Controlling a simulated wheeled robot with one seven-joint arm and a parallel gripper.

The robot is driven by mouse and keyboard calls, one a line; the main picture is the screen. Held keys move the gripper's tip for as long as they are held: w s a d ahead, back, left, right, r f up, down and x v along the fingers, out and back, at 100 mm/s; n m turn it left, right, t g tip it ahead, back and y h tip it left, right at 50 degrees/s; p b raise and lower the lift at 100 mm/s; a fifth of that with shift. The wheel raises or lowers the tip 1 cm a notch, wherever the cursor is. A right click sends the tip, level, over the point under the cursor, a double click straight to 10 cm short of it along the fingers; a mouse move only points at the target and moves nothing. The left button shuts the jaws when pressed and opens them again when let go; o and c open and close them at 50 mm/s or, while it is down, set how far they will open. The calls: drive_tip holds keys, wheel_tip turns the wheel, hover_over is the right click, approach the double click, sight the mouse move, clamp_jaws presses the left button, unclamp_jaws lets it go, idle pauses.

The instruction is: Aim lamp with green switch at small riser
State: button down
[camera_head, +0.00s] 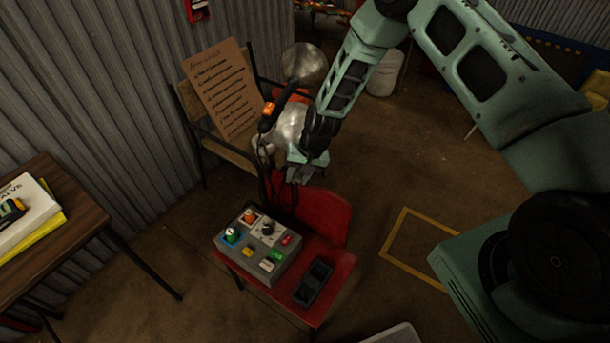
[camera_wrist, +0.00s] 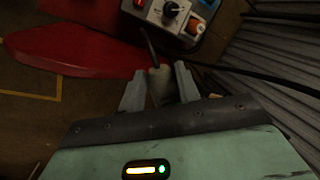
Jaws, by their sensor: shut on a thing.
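A lamp with a silver dome (camera_head: 303,62) shows behind my arm in the head view. Below it is a second silver rounded shape (camera_head: 290,122), partly covered by my arm. A black handle with an orange switch (camera_head: 269,108) lies beside them; I see no green switch on a lamp. I cannot make out a small riser. My gripper (camera_head: 302,174) is low over the red seat, behind the control box. In the wrist view it is shut on a pale grey stub (camera_wrist: 160,84) with a thin dark rod reaching toward the box. What the stub belongs to is unclear.
A grey control box (camera_head: 262,246) with coloured switches and a black tray (camera_head: 313,283) sit on the red chair (camera_head: 338,277). A wooden chair with a written board (camera_head: 221,88) stands behind. A table (camera_head: 60,226) is at left. A yellow floor outline (camera_head: 400,262) lies right.

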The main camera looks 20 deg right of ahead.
drive_tip(key=shift+w+a+m, duration=0.15)
drive_tip(key=shift+a+m, duration=0.35)
drive_tip(key=shift+m, duration=0.2)
drive_tip(key=c, duration=1)
unclamp_jaws()
drive_tip(key=b+v, duration=0.1)
drive_tip(key=v, duration=1.6)
drive_tip(key=shift+s+r, duration=0.2)
drive_tip(key=shift+s, duration=0.1)
